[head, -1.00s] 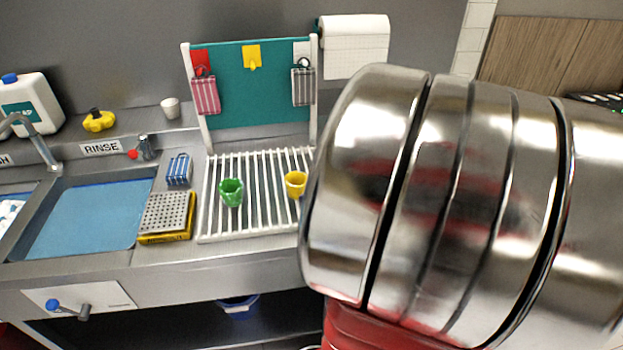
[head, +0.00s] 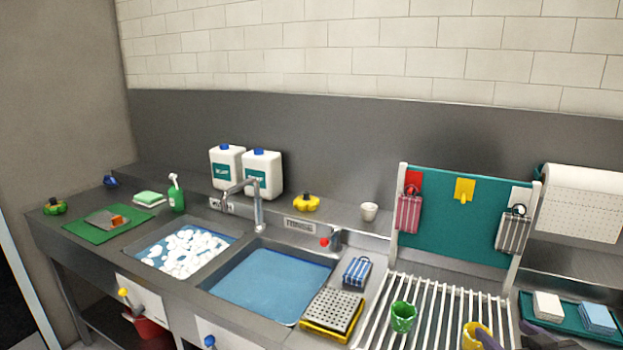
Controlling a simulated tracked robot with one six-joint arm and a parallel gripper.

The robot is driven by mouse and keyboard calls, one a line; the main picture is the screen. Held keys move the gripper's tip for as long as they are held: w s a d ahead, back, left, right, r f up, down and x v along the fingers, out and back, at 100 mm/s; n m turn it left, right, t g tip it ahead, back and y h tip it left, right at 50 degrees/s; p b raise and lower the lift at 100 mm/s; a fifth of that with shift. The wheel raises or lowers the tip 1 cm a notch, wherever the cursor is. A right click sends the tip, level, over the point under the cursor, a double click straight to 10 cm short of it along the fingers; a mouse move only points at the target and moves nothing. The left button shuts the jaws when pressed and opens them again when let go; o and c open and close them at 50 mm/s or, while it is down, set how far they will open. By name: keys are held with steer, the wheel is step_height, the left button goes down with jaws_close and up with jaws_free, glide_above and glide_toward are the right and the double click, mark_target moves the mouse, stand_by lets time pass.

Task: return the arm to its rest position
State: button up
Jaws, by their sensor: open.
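My gripper (head: 512,338) barely shows at the bottom right edge of the head view, as two dark fingertips set apart. It looks open, with nothing seen between the tips. The left tip overlaps the yellow cup (head: 470,332) in the picture; I cannot tell whether they touch. The rest of my arm is out of view below the frame.
A green cup (head: 403,316) stands on the white drying rack (head: 445,300). The teal board (head: 445,215) stands behind it. Left are the rinse sink (head: 270,285), the foamy wash sink (head: 150,262) and two white jugs (head: 262,175). A teal tray (head: 530,310) lies right.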

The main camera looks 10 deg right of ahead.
steer(key=w+a+r+g+h, duration=0.1)
steer(key=w+a+r+h, duration=0.2)
steer(key=w+a+r, duration=0.4)
steer(key=s+a+f+g+y, duration=0.1)
steer(key=s+a+g+y, duration=0.2)
steer(key=s+a, duration=0.5)
steer(key=s+a+f+g+y, duration=0.2)
steer(key=s+a, duration=0.6)
steer(key=a, duration=0.7)
steer(key=shift+f+n+g+y, duration=0.3)
steer(key=shift+g+y, duration=0.2)
steer(key=shift+g, duration=0.1)
